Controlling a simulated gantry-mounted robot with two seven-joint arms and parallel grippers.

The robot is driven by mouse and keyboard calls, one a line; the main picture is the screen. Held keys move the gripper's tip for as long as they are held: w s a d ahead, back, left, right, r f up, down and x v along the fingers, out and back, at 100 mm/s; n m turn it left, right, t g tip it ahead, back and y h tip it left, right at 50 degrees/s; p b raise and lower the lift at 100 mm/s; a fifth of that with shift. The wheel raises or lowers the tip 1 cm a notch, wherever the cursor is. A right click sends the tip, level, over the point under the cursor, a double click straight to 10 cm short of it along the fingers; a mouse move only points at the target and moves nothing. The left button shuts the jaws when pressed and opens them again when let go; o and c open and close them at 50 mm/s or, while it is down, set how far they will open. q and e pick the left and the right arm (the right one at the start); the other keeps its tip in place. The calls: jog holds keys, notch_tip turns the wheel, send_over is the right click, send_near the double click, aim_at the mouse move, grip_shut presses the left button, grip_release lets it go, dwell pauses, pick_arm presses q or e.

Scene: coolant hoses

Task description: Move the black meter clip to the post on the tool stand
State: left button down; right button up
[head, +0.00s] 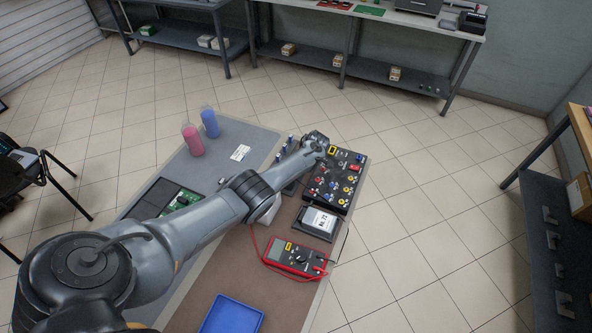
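A red-edged multimeter (290,258) lies on the brown mat. A thin black lead rises from its right side along the right of the black-framed display (318,222). I cannot make out the black clip at its end. A black panel (355,205) with several coloured knobs and terminals stands behind the display. A small dark stand with several upright tools (285,150) is left of the panel, partly hidden by my arm. My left arm reaches over the table, its gripper (322,153) at the panel's far left corner. Its fingers are too small and hidden to read. My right gripper is not in view.
A pink bottle (193,141) and a blue bottle (210,123) stand at the table's far left. A green circuit board (183,200) lies left of my arm. A blue tray (232,315) is at the front. A red lead loops left of the meter.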

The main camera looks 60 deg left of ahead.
pick_arm(q)
jog(key=shift+f, duration=0.15)
dwell(0.6)
jog(key=c, duration=0.6)
grip_release()
jog(key=shift+d+r+p, duration=0.1)
jog(key=shift+r+p, duration=0.35)
jog(key=shift+r, duration=0.15)
jog(key=p+v, duration=0.4)
jog(key=v, duration=0.1)
jog(key=p+v, duration=0.2)
jog(key=shift+s+a+r, duration=0.1)
jog(key=shift+a+r, duration=0.2)
jog(key=shift+r, duration=0.2)
